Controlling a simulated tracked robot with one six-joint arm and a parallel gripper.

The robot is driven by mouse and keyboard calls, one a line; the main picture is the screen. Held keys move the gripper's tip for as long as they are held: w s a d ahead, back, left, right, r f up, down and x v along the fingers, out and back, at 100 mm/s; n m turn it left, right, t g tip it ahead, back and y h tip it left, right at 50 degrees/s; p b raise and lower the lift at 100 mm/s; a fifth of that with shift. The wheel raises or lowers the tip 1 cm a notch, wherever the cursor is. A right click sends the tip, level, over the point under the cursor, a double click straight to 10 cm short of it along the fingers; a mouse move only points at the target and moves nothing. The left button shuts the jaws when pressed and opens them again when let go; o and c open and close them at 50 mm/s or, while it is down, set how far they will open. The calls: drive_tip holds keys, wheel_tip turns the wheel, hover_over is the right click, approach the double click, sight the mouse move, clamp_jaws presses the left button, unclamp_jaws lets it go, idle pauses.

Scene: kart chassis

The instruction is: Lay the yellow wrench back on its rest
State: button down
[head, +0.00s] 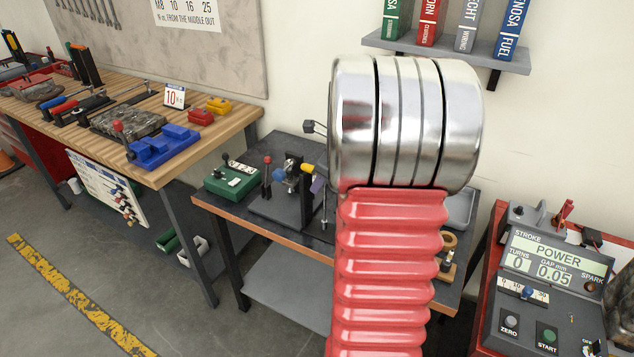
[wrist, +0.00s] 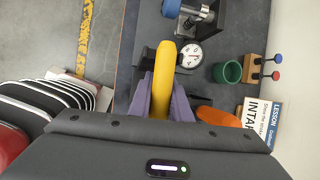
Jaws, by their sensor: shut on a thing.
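The yellow wrench (wrist: 162,68) is between the purple fingers of my gripper (wrist: 163,84) in the wrist view. My gripper is shut on it, and its rounded yellow end points away from the camera. The wrench is over the dark bench (wrist: 128,65), beside a round white dial gauge (wrist: 188,55). In the head view a bit of yellow (head: 308,168) shows next to the purple fingers (head: 318,184), above the middle bench. I cannot pick out the wrench's rest for sure, and I cannot tell how high the wrench is.
In the wrist view a green cup (wrist: 227,72), a wooden block (wrist: 252,70) with knobs and an orange piece (wrist: 217,117) lie to the right. A black stand (head: 300,207) and a green box (head: 232,179) are on the bench. My red arm hides part of it.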

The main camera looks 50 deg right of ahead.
drive_tip(key=shift+f, duration=0.25)
drive_tip(key=c, duration=1.6)
unclamp_jaws()
drive_tip(key=shift+o, duration=0.2)
drive_tip(key=v, duration=1.3)
drive_tip(key=shift+s+r, duration=0.2)
drive_tip(key=shift+r, duration=0.05)
drive_tip(key=shift+r, duration=0.1)
wheel_tip(320, 180, up, 10)
